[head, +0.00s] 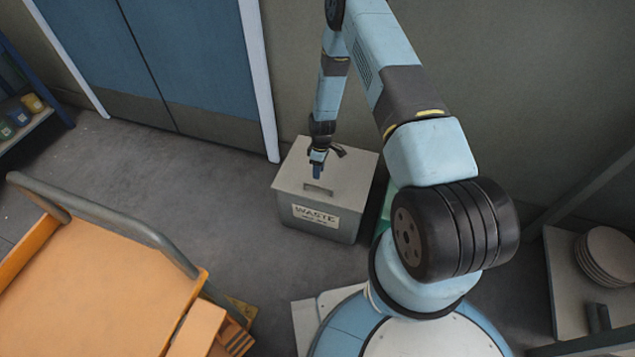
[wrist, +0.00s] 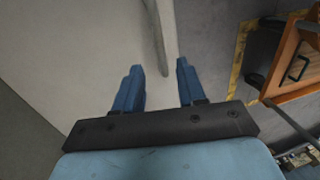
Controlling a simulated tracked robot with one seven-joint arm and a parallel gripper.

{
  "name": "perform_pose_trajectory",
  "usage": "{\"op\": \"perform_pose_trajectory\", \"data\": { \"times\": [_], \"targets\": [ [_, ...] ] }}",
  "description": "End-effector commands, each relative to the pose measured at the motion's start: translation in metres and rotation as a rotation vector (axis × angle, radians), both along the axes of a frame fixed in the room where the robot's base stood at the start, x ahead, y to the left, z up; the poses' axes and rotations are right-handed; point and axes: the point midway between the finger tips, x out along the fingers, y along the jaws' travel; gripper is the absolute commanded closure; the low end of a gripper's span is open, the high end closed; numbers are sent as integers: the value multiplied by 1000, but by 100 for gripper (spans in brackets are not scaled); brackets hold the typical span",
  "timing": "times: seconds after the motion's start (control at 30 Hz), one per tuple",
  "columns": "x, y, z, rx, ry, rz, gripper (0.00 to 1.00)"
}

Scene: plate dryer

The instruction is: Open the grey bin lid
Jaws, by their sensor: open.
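The grey bin (head: 316,222) stands on the floor against the wall, with a "WASTE" label on its front. My gripper (head: 317,173) is over the lid, just behind the handle in the head view. The handle (wrist: 158,38) runs ahead of the fingertips, on the lid (wrist: 105,45). I cannot tell whether any finger touches the lid.
An orange cart (head: 100,290) with a grey rail stands at the left front; it also shows in the wrist view (wrist: 295,65). A blue door (head: 165,60) is behind left. The floor left of the bin is clear.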

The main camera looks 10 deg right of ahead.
Motion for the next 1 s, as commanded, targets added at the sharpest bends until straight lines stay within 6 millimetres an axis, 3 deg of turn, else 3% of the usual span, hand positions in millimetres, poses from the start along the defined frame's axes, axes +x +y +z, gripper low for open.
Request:
{"op": "perform_pose_trajectory", "data": {
  "times": [0.2,0.4,0.87,1.0],
  "targets": [
    [-7,3,-36,0,2,0,60],
    [-10,6,-57,0,1,0,60],
    [-11,6,-66,1,0,0,60],
    [-11,6,-65,0,0,0,73]
  ]
}}
